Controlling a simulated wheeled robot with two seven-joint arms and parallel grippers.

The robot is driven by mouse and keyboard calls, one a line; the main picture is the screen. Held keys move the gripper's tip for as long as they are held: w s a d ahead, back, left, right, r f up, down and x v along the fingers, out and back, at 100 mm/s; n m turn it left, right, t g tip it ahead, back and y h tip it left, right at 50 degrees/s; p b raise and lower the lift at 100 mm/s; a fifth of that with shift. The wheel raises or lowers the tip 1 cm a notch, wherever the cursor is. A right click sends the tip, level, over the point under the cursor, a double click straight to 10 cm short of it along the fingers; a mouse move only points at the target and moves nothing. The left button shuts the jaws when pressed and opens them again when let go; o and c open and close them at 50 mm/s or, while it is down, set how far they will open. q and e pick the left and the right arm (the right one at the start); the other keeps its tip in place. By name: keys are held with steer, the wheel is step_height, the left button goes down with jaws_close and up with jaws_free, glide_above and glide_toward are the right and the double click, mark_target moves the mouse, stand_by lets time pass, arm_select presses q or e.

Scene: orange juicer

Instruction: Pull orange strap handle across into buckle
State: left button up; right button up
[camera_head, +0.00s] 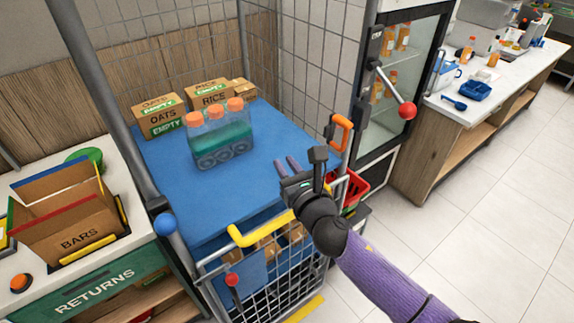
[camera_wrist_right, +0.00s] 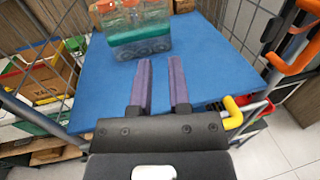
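The orange strap handle (camera_head: 342,133) is at the upper end of a grey post on the right side of the cage trolley. It also shows at the right of the right wrist view (camera_wrist_right: 296,52). My right gripper (camera_head: 287,166) is over the blue shelf, left of the orange handle and apart from it. In the right wrist view its two purple fingers (camera_wrist_right: 161,85) are parallel with an empty gap between them. I cannot make out a buckle. My left gripper is not in view.
A clear pack of orange-capped bottles (camera_head: 218,138) stands on the blue shelf (camera_head: 185,190), before several boxes. A yellow bar (camera_head: 262,230) crosses the trolley's front gate. A fridge door handle with a red knob (camera_head: 407,110) juts out at right. A returns counter is at left.

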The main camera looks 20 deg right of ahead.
jaws_close()
stand_by(1.0)
steer(key=shift+o, duration=2.3)
jaws_free()
steer(key=s+d, duration=0.1)
steer(key=s, duration=0.9)
steer(key=shift+d+b, duration=0.3)
steer(key=shift+b, duration=0.15)
steer(key=shift+o, duration=0.2)
